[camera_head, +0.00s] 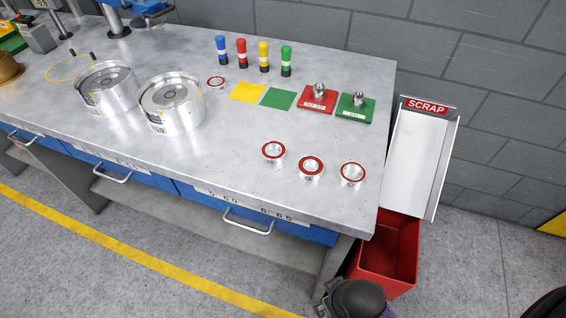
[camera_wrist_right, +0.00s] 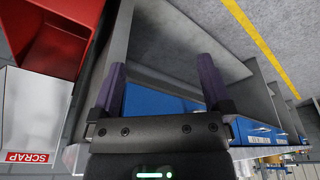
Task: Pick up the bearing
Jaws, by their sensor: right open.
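Three ring-shaped bearings with red seals lie apart on the grey bench top near its front right: a left one (camera_head: 273,151), a middle one (camera_head: 311,166) and a right one (camera_head: 352,172). A similar bearing (camera_head: 216,82) lies farther back, beside the right-hand metal drum. My right gripper (camera_wrist_right: 163,88) is open, with its two dark fingers wide apart and nothing between them. It is off the bench's front right corner, with the bench side and blue drawers beyond it. A dark part of my right arm shows at the bottom of the head view. My left gripper is not in view.
The bench (camera_head: 230,165) has two metal drums (camera_head: 172,105), coloured posts (camera_head: 242,53), yellow and green squares, and red (camera_head: 318,103) and green (camera_head: 350,112) plates holding metal parts. A scrap chute (camera_head: 418,150) and red bin (camera_head: 388,255) stand at the right edge.

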